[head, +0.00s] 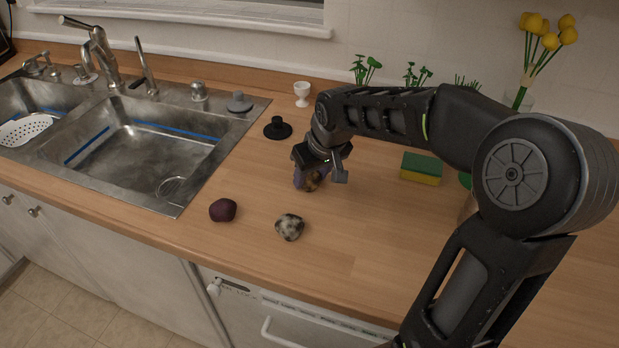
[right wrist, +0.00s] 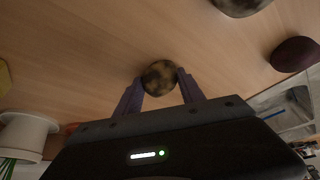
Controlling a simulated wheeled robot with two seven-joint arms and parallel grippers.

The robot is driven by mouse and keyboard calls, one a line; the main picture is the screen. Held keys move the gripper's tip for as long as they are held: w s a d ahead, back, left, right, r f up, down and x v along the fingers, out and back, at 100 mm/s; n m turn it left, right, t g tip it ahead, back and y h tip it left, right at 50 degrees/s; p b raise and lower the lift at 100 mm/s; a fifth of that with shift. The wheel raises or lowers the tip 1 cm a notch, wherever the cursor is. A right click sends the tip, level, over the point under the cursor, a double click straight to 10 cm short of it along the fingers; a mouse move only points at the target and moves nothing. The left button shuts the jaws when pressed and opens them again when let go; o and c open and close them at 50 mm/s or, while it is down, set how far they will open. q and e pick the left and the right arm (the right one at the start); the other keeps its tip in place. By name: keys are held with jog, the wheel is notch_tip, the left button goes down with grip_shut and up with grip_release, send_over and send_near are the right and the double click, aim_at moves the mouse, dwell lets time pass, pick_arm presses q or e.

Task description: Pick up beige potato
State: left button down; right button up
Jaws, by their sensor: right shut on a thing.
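My right gripper (head: 309,184) points down at the counter and is shut on a round, mottled brownish-beige potato (head: 312,183). In the right wrist view the potato (right wrist: 160,78) sits between the two purple fingertips of the gripper (right wrist: 160,82). In the head view the gripper hides much of it. I cannot tell whether it touches the counter. A second potato (head: 290,227), pale with dark blotches, lies on the counter in front. A dark purple-red potato (head: 223,210) lies to its left. My left gripper is not in view.
The wooden counter (head: 330,265) is clear in front. A metal sink (head: 150,150) is at the left. A black stopper (head: 278,128) and a white egg cup (head: 302,93) stand behind. A green-yellow sponge (head: 421,168) and yellow flowers (head: 549,41) are at the right.

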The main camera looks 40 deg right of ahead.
aim_at(311, 176)
jog(key=c, duration=0.7)
jog(key=shift+r, duration=0.15)
notch_tip(311, 176, up, 10)
jog(key=shift+f, duration=0.1)
jog(key=shift+f, duration=0.1)
dwell(0.6)
